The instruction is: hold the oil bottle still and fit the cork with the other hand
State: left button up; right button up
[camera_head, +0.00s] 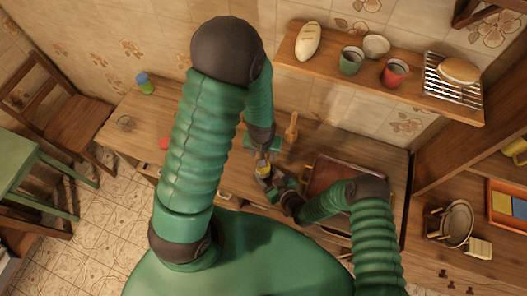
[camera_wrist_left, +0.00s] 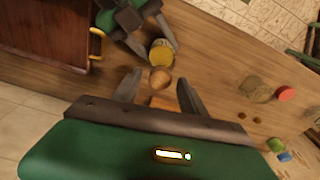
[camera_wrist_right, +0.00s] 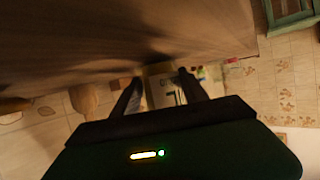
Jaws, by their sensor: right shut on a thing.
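The oil bottle (camera_wrist_left: 161,52) shows as a yellow round body in the left wrist view. My right gripper (camera_head: 268,176) is shut on it, and its pale labelled side (camera_wrist_right: 163,90) shows between the fingers in the right wrist view. A round brown piece (camera_wrist_left: 160,78), which looks like the cork, shows beside the yellow body in the left wrist view. My left gripper (camera_wrist_left: 160,80) is above the bottle with its fingers apart on both sides of this piece, with visible gaps. I cannot tell whether the cork touches the bottle mouth.
A brown tray (camera_head: 318,190) lies on the table to the right of the grippers. A wooden upright item (camera_head: 291,130) stands behind, near the wall. A red item (camera_head: 164,143) and a green-and-blue item (camera_head: 146,84) are at the left. A shelf (camera_head: 440,104) with cups hangs at the back.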

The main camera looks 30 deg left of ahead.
pick_arm(q)
notch_tip(320, 180, up, 12)
jog(key=s, duration=0.1)
jog(key=shift+d, duration=0.2)
dwell(0.3)
jog(key=shift+s+f, duration=0.1)
pick_arm(e)
jog(key=o, duration=1.5)
